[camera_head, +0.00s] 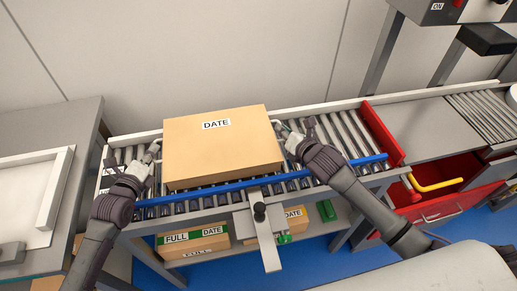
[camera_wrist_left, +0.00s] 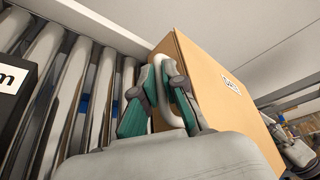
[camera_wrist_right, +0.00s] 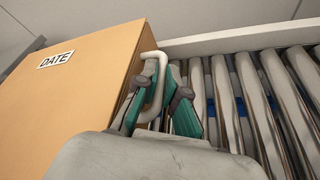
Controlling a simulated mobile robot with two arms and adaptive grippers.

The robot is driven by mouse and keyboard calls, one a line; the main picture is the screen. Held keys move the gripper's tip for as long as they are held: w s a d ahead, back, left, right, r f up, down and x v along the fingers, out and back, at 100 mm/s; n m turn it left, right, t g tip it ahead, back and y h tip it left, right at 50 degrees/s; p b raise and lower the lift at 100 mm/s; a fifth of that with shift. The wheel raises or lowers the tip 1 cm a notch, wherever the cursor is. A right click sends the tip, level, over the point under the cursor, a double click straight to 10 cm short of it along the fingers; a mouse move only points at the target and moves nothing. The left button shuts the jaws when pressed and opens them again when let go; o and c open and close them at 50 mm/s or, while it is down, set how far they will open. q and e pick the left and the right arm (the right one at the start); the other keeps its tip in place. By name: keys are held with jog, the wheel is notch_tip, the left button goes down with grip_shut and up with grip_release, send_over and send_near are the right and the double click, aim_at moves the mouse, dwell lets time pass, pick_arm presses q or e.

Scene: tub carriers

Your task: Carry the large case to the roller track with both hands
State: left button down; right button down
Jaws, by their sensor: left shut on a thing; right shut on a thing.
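The large case (camera_head: 225,150) is a tan box with a DATE label on top. It is at the roller track (camera_head: 345,132), over its rollers behind the blue rail; I cannot tell if its underside touches them. My left gripper (camera_head: 148,160) is shut on the white handle at the case's left side; the handle (camera_wrist_left: 180,100) shows between the fingers in the left wrist view. My right gripper (camera_head: 287,136) is shut on the handle at the right side, and that handle (camera_wrist_right: 157,85) shows in the right wrist view.
A blue rail (camera_head: 260,181) runs along the track's front. A red frame (camera_head: 383,135) stands at the right end, with a red drawer (camera_head: 445,205) and yellow handle (camera_head: 437,185) beyond. FULL-labelled boxes (camera_head: 190,241) sit on the shelf below. A grey table (camera_head: 50,125) stands at left.

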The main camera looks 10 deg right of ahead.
pick_arm(q)
jog(key=shift+f+b, duration=0.5)
pick_arm(e)
jog(key=shift+d+f, duration=0.1)
jog(key=shift+f, duration=0.45)
pick_arm(q)
jog(key=c, duration=1.6)
grip_release()
jog(key=shift+f, duration=0.1)
pick_arm(e)
jog(key=c, duration=1.6)
grip_release()
jog(key=shift+f, duration=0.1)
pick_arm(q)
jog(key=o, duration=0.4)
jog(key=shift+s, duration=0.15)
jog(key=shift+c, duration=0.2)
pick_arm(e)
jog(key=o, duration=0.4)
jog(key=shift+s, duration=0.15)
jog(key=shift+c, duration=0.2)
